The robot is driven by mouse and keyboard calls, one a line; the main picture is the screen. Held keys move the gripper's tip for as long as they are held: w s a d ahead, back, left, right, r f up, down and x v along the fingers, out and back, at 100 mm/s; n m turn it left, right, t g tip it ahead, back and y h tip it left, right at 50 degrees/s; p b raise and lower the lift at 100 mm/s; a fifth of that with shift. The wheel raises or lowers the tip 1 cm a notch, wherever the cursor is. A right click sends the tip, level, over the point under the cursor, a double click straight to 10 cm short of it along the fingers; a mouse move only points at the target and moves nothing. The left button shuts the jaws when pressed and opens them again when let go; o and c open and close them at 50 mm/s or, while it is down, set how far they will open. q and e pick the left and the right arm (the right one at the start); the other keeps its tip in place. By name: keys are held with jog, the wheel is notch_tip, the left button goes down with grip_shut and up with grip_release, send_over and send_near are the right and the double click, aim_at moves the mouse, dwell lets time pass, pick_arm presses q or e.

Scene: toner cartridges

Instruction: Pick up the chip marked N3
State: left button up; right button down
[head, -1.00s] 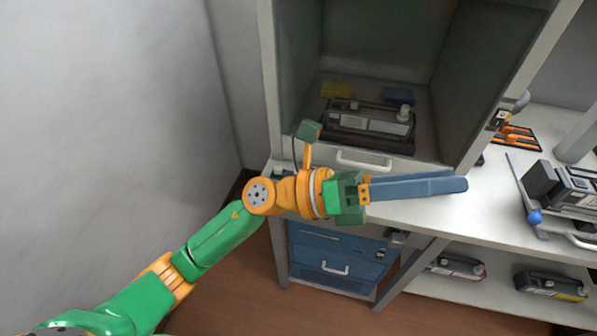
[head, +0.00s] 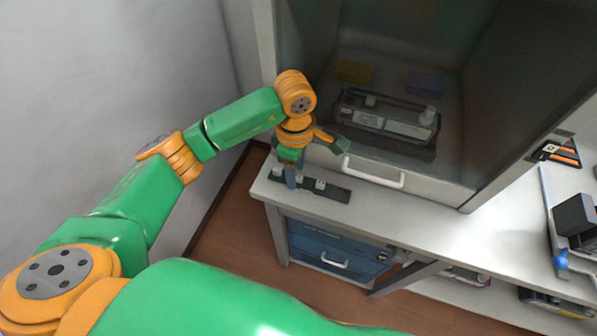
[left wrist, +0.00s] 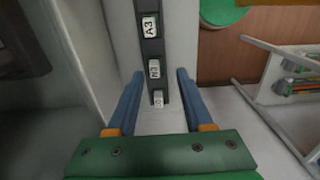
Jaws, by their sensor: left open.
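The chip marked N3 (left wrist: 154,69) is a small white tile in the middle of a black strip (left wrist: 147,48), between the tips of the left gripper (left wrist: 160,73) in the left wrist view. The A3 chip (left wrist: 150,27) sits above it in that view; another chip (left wrist: 158,98), its mark hard to read, sits below. In the head view, the strip (head: 338,193) lies on the counter's left end. My left gripper (head: 291,184) points down over it, open and empty, partly hiding the row. Whether the fingertips touch the chip or strip I cannot tell. My right gripper is out of view.
A cabinet with a white handle (head: 374,173) stands just behind the strip, a toner cartridge (head: 388,120) inside. A blue drawer unit (head: 325,245) is below the counter (head: 440,225). The counter front is clear to the right of the strip.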

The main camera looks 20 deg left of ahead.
pick_arm(q)
jog(key=shift+w+f, duration=0.1)
jog(key=shift+f, duration=0.4)
jog(key=shift+w+f, duration=0.3)
jog(key=shift+w, duration=0.1)
jog(key=shift+s+r, duration=0.15)
jog(key=shift+s, duration=0.1)
grip_shut()
jog(key=shift+w, duration=0.15)
